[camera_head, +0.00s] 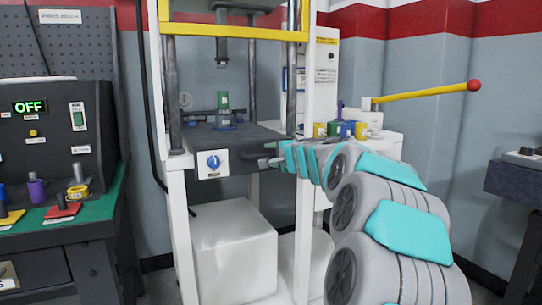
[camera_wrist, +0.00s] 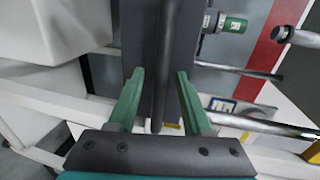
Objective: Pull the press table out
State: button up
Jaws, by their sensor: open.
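The press table (camera_head: 250,136) is a dark slab inside the white press frame, with a blue round label on its front left. It also shows in the wrist view (camera_wrist: 193,70). A dark handle bar (camera_wrist: 164,60) runs along its front edge. My gripper (camera_head: 268,161) is at the table's front right in the head view and partly hides the handle there. In the wrist view my gripper (camera_wrist: 159,76) is open, with one green finger on each side of the bar. Gaps show between bar and fingers. A green-topped part (camera_head: 224,100) stands on the table.
The press ram (camera_head: 222,50) hangs above the table. White frame posts (camera_head: 180,220) stand on both sides, and a white box (camera_head: 232,255) sits below. A yellow lever (camera_head: 425,94) with a red knob is at the right. A green-topped bench (camera_head: 95,222) stands left.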

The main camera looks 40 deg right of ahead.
grip_shut()
dwell(0.4)
dwell(1.0)
